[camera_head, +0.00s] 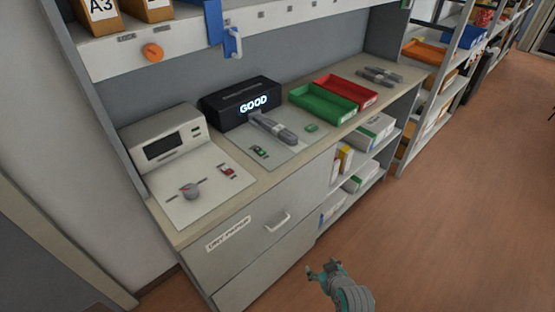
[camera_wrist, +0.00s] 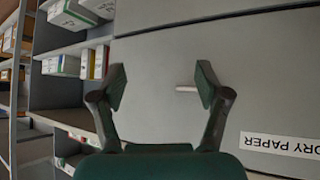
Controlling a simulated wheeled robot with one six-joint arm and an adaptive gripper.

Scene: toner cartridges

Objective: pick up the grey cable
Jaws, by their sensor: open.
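A grey elongated item (camera_head: 272,128), which looks like a bundled cable, lies on the counter mat in front of the black box with the lit "GOOD" display (camera_head: 253,105). A second, darker grey bundle (camera_head: 380,77) lies at the far right end of the counter, past the red tray; I cannot tell for certain which is the grey cable. My gripper (camera_head: 322,269) is in front of the cabinet, below counter height and apart from both. In the wrist view my gripper (camera_wrist: 160,86) is open and empty, facing the cabinet front.
A green tray (camera_head: 323,114) and a red tray (camera_head: 346,92) stand on the counter. A grey device (camera_head: 163,146) is at the left end. The cabinet has a drawer handle (camera_head: 278,221). Open shelves with boxes (camera_head: 375,130) lie right; the floor (camera_head: 450,220) there is clear.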

